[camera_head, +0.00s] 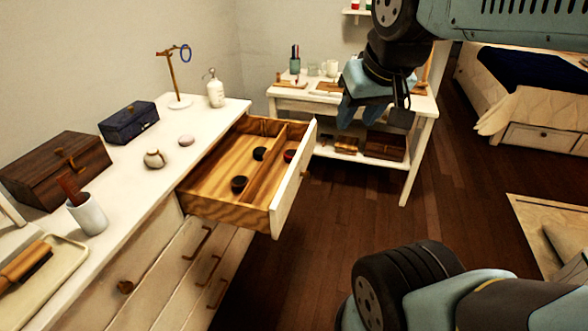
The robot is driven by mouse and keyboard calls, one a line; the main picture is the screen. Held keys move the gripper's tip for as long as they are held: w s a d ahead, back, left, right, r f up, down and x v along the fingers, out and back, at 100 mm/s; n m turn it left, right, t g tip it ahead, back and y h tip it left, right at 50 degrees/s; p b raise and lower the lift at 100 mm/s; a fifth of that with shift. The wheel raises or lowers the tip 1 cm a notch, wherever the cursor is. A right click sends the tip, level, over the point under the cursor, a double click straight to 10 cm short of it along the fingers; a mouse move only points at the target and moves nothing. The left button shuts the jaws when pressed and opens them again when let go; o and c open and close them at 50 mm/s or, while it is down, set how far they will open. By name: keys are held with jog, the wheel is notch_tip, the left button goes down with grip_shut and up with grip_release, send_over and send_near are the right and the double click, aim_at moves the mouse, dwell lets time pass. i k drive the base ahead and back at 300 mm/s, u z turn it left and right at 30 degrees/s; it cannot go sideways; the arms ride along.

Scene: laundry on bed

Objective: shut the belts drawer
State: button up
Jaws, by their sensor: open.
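The belts drawer (228,209) is pulled out from the white dresser (158,226). It is a wooden box with a lengthwise divider (268,166) and a white front (289,187) with a handle on its outer face. Several rolled belts lie inside: a dark one (239,184) left of the divider, another dark one (259,154) near the divider and a dark red one (289,156) towards the front. My gripper (346,112) is open and empty, pointing down beyond the drawer front to the right, apart from it.
On the dresser top stand a brown wooden box (54,168), a blue box (128,122), a white cup (88,214), a pump bottle (215,90) and a ring stand (176,75). A white side table (407,105) stands behind. Dark floor (330,225) is clear right of the drawer.

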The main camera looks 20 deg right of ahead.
aim_at(206, 191)
jog(key=z, duration=0.95)
jog(key=i, duration=1.1)
jog(key=u, duration=1.3)
jog(key=k, duration=0.5)
jog(key=u, duration=0.3)
jog(key=i, duration=0.5)
jog(key=z, duration=0.2)
